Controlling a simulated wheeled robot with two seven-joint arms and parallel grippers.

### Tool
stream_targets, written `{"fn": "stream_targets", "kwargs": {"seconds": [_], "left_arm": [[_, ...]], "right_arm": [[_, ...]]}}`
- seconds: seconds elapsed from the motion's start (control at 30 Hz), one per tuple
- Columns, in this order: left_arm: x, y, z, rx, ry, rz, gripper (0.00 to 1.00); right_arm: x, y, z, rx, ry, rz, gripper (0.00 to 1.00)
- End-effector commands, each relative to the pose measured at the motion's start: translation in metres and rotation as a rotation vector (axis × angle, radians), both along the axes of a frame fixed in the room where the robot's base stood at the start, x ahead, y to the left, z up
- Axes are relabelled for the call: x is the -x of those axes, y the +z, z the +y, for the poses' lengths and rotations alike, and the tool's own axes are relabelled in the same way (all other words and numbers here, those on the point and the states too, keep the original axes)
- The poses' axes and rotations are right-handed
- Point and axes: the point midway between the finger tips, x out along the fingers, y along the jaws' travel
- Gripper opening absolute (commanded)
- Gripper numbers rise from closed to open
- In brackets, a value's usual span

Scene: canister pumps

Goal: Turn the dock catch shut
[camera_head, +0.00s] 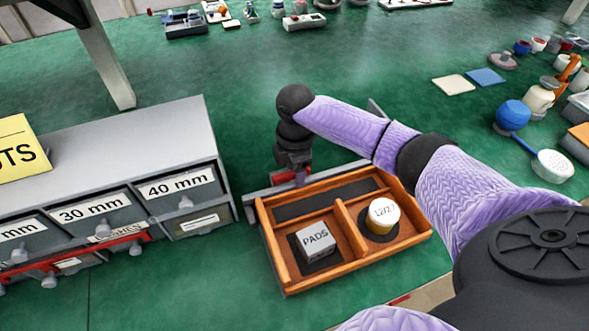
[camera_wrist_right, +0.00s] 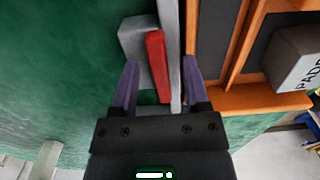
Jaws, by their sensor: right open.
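The dock catch is a red bar (camera_head: 288,177) at the left back corner of the wooden tray (camera_head: 350,257). In the right wrist view the red catch (camera_wrist_right: 156,66) sits against a grey block (camera_wrist_right: 133,38), beside a grey rail (camera_wrist_right: 175,60), and lies nearly along that rail, slightly tilted. My right gripper (camera_head: 292,168) points down over the catch; its fingertips are mostly hidden in the head view. In the wrist view this gripper (camera_wrist_right: 160,68) is open, one finger on each side of the catch and rail. I cannot tell whether it touches them. My left gripper is not in view.
The tray holds a grey PADS box (camera_head: 315,240) and a yellow canister with a white top (camera_head: 382,215). A grey drawer cabinet (camera_head: 110,150) stands close on the left. Various items lie at the far right. The green bench behind is largely clear.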

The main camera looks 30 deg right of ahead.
Motion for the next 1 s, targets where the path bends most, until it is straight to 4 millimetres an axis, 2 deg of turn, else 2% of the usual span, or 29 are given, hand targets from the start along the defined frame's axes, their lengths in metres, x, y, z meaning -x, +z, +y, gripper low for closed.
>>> {"fn": "stream_targets", "kwargs": {"seconds": [0.17,0.4,0.47,0.77,1.0], "left_arm": [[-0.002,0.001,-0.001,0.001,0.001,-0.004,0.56],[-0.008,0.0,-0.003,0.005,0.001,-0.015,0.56],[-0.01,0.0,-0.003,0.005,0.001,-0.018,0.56],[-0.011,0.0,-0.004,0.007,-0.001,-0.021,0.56],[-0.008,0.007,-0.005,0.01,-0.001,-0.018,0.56]], "right_arm": [[0.0,0.001,0.0,0.0,0.0,0.0,0.59],[0.0,0.001,0.0,0.0,0.0,0.0,0.1],[0.0,0.001,0.0,0.0,0.0,0.0,0.0],[0.0,0.001,0.0,0.0,0.007,0.0,0.0],[-0.001,0.003,0.001,-0.002,0.085,0.001,0.0]]}}
